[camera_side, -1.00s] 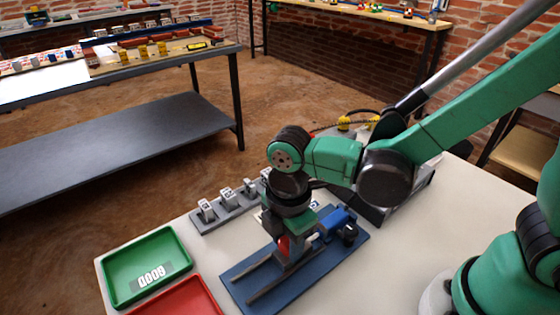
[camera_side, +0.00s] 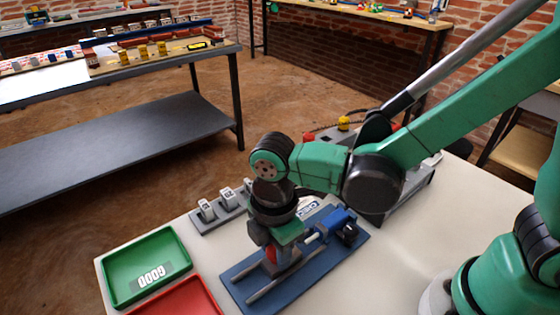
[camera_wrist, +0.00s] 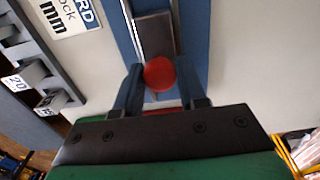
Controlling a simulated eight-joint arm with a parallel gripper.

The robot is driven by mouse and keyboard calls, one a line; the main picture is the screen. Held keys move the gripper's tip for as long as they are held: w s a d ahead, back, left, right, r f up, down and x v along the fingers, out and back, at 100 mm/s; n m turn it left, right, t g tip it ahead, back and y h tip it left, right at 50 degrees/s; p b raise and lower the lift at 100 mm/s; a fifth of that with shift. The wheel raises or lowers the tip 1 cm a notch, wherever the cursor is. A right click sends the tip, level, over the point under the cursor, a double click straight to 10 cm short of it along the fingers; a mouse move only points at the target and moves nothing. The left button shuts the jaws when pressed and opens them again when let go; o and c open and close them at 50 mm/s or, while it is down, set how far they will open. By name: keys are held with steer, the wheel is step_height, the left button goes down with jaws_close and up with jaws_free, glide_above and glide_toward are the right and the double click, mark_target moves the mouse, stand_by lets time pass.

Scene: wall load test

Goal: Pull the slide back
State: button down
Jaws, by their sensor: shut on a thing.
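The slide (camera_side: 286,262) is a grey block on two rails over a blue base plate (camera_side: 238,284) in the side view. A red round knob (camera_side: 271,256) stands up from it. My gripper (camera_side: 272,247) comes down from above and is shut on this knob. In the wrist view the knob (camera_wrist: 159,73) sits between the two fingers of my gripper (camera_wrist: 160,84), with a dark grey plate (camera_wrist: 155,34) beyond it. My gripper hides part of the slide.
A grey rack (camera_side: 212,222) with several labelled blocks stands behind. The rails are clear to the front left.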

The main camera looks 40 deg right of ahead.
steer(key=shift+a, duration=1.05)
steer(key=c, duration=0.7)
jaws_free()
steer(key=shift+r, duration=0.15)
steer(key=shift+r, duration=3.4)
steer(key=d+r+m+t, duration=0.1)
steer(key=d+m+t, duration=0.1)
steer(key=d+m, duration=0.4)
steer(key=d+m+t, duration=0.2)
steer(key=d+m, duration=0.4)
steer(key=w+d+r+m+t, duration=0.1)
steer(key=d+m+t, duration=0.2)
steer(key=d+m, duration=0.3)
steer(key=shift+w+r, duration=0.1)
steer(key=shift+r, duration=0.25)
